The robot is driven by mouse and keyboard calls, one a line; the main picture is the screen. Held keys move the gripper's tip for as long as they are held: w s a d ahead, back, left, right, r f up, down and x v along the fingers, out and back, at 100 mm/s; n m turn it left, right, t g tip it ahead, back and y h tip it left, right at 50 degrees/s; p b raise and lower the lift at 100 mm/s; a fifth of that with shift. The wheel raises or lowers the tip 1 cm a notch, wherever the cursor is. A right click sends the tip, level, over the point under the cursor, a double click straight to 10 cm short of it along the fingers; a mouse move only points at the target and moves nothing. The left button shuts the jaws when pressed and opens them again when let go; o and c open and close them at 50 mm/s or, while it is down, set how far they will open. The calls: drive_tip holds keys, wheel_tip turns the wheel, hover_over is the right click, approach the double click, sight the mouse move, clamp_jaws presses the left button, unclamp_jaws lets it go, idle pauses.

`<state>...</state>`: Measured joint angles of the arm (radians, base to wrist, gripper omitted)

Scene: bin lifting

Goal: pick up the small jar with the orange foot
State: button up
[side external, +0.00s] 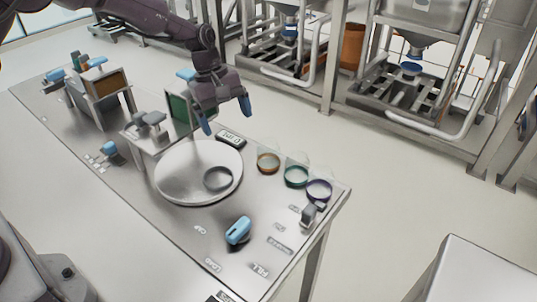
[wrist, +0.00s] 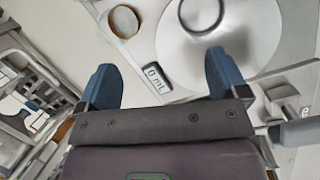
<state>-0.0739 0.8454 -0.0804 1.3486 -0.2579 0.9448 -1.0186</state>
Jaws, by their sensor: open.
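The small clear jar with the orange foot (side external: 268,162) stands upright on the metal table, right of the round white plate.
Jars with a green foot (side external: 296,177) and a purple foot (side external: 319,190) stand close by, toward the table corner. The white plate (side external: 175,172) bears a grey ring (side external: 217,179). A display (side external: 230,137) reads 0 mL. A blue object (side external: 238,231) lies in front.

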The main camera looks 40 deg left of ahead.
sight(266, 143)
drive_tip(key=w+d+n+t+h, duration=0.1)
drive_tip(key=w+n+t, duration=0.1)
drive_tip(key=w+n, duration=0.6)
drive_tip(key=shift+n, duration=0.4)
drive_tip(key=x, duration=0.4)
drive_tip(key=s+x, duration=0.1)
drive_tip(key=x, duration=0.3)
drive_tip(key=s+x, duration=0.1)
drive_tip(key=x, duration=0.3)
drive_tip(key=shift+d+f, duration=0.4)
drive_tip(key=shift+f, duration=0.05)
drive_tip(key=c, duration=1)
drive_tip(key=shift+c, duration=0.2)
drive_tip(key=shift+r, duration=0.1)
